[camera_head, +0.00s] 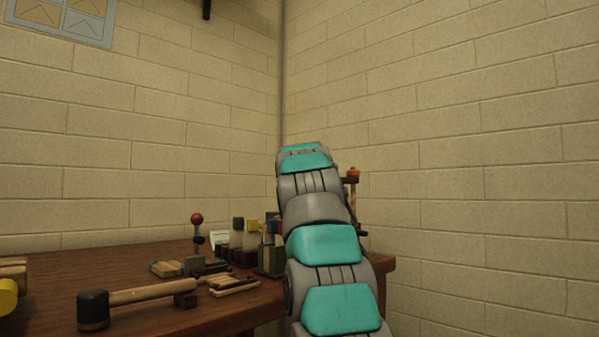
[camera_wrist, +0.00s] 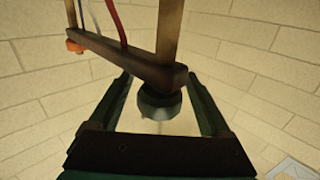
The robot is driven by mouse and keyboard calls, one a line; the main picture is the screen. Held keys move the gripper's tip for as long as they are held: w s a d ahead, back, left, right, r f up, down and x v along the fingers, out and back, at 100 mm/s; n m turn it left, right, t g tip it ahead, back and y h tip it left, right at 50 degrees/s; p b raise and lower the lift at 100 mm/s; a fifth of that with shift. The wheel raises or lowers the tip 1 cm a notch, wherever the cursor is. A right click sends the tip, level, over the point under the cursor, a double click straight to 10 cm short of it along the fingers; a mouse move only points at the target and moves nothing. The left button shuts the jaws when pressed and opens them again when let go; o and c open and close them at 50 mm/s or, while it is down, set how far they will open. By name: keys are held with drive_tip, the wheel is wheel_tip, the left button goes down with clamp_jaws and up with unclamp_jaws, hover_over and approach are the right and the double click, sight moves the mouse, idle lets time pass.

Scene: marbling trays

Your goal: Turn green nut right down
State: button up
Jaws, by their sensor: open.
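In the wrist view, the dark green nut (camera_wrist: 160,103) sits under the near end of a dark wooden crossbar (camera_wrist: 125,60). My gripper (camera_wrist: 158,79) is open, with one finger on each side of the nut and a visible gap to both. An orange nut (camera_wrist: 75,46) is at the bar's other end. In the head view, my arm hides the green nut and my gripper. Part of the wooden frame with an orange piece (camera_head: 353,173) shows just right of my arm.
The wooden table (camera_head: 70,270) holds a mallet (camera_head: 150,292), a red-knobbed stand (camera_head: 197,220), small blocks and bottles left of my arm. A yellow cylinder (camera_head: 8,297) lies at the left edge. Brick walls meet behind the table. Coloured strands (camera_wrist: 116,20) run up from the crossbar.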

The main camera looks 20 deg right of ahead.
drive_tip(key=b+v, duration=0.1)
drive_tip(key=v, duration=0.6)
drive_tip(key=shift+s, duration=0.2)
drive_tip(key=shift+a, duration=0.1)
idle(0.5)
